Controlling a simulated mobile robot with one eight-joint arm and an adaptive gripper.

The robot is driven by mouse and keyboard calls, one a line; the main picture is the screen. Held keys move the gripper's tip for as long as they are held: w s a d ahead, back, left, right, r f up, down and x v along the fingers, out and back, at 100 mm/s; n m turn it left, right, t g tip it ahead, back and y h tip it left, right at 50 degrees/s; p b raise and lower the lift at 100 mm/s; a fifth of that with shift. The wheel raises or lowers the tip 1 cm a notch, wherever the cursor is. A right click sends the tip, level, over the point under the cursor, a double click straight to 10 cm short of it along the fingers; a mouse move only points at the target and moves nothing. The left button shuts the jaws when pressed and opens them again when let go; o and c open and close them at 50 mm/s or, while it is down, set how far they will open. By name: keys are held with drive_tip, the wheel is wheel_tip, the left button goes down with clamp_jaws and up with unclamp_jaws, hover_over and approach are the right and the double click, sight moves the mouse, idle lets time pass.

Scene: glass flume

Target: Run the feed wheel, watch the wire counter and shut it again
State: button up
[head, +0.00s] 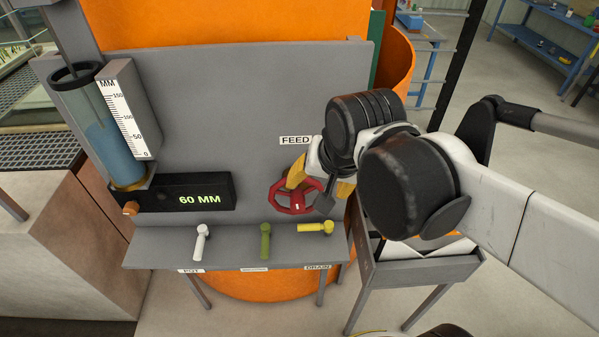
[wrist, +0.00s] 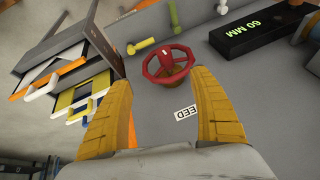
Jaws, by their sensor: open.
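The red feed wheel (head: 292,204) sits on the grey panel below the FEED label (head: 296,140). My gripper (head: 318,186) is at the wheel and partly covers its right side. In the wrist view the wheel (wrist: 168,64) lies between and just beyond the two yellow fingers of my gripper (wrist: 153,88). The fingers are spread apart; I cannot tell whether either touches the rim. The counter (head: 195,195) is a black box reading 60 MM in green; it also shows in the wrist view (wrist: 262,28).
A ledge (head: 230,250) below carries white (head: 201,243), green (head: 265,241) and yellow (head: 316,227) levers. A clear cylinder (head: 98,140) with blue liquid stands beside a white scale (head: 124,120) at left. A grey bin (head: 415,270) stands at right, under my arm.

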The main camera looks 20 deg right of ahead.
sight(302, 196)
drive_tip(key=w+f+m+g, duration=0.1)
drive_tip(key=w+m, duration=0.2)
drive_tip(key=m, duration=0.2)
drive_tip(key=w+f+m+g, duration=0.2)
drive_tip(key=w+m, duration=0.1)
drive_tip(key=m, duration=0.2)
drive_tip(key=w+f+m+g, duration=0.2)
drive_tip(key=w+m, duration=0.2)
drive_tip(key=m, duration=0.1)
drive_tip(key=shift+w+d+m, duration=0.1)
drive_tip(key=shift+d+m, duration=0.15)
drive_tip(key=shift+m, duration=0.05)
drive_tip(key=shift+f+b, duration=0.25)
drive_tip(key=shift+b, duration=0.05)
wheel_tip(302, 196, down, 10)
drive_tip(key=shift+f+b, duration=0.2)
drive_tip(key=shift+b, duration=0.55)
drive_tip(key=shift+c, duration=0.2)
drive_tip(key=c, duration=1.4)
drive_tip(key=shift+d+f+y+b, duration=0.1)
drive_tip(key=shift+y+b, duration=0.25)
drive_tip(key=shift+y, duration=0.15)
